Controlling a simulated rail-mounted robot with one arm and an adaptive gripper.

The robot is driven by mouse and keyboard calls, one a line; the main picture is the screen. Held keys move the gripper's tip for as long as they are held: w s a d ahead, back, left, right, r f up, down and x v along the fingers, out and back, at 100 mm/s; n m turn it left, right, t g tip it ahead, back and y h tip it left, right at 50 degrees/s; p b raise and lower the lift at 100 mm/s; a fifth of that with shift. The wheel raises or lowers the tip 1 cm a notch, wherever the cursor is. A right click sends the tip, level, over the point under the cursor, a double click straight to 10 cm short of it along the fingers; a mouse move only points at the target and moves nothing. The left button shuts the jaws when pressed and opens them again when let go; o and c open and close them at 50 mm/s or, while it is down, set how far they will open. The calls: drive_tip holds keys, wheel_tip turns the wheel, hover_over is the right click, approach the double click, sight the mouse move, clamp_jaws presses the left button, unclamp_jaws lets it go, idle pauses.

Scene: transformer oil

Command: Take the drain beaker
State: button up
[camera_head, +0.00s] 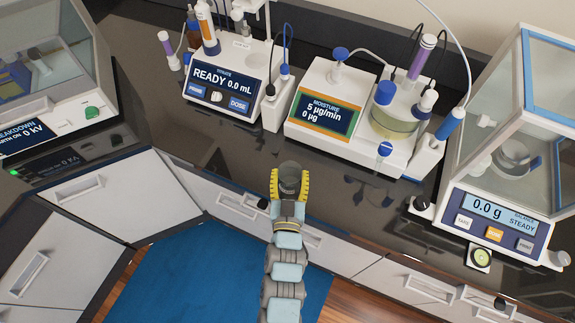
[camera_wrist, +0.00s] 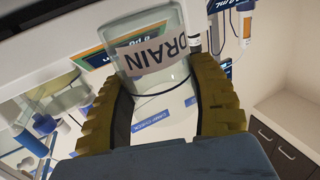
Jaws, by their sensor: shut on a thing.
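The drain beaker (camera_wrist: 155,75) is clear glass with a label reading DRAIN, seen in the wrist view between the two yellow fingers of my gripper (camera_wrist: 160,105). The fingers are shut on the beaker from both sides. In the head view, my gripper (camera_head: 289,184) is at the front edge of the dark counter, with the round beaker (camera_head: 290,168) between its fingers. I cannot tell from these views whether the beaker touches the counter.
The titrator (camera_head: 225,80) stands behind to the left, and the moisture unit (camera_head: 325,110) with its glass vessel (camera_head: 393,120) behind to the right. A balance (camera_head: 490,215) is at the right, a breakdown tester (camera_head: 50,80) at the left. The dark counter (camera_head: 215,145) near my gripper is mostly clear.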

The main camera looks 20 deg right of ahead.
sight(292, 185)
drive_tip(key=shift+s+a+r+p, duration=0.15)
drive_tip(key=shift+s+a+p, duration=0.05)
drive_tip(key=shift+s, duration=0.4)
drive_tip(key=shift+s+a+r+p, duration=0.15)
drive_tip(key=shift+s+p, duration=0.1)
drive_tip(key=shift+s, duration=0.4)
drive_tip(key=shift+s+a+r+p, duration=0.1)
drive_tip(key=shift+s+a+p, duration=0.1)
drive_tip(key=shift+s, duration=0.4)
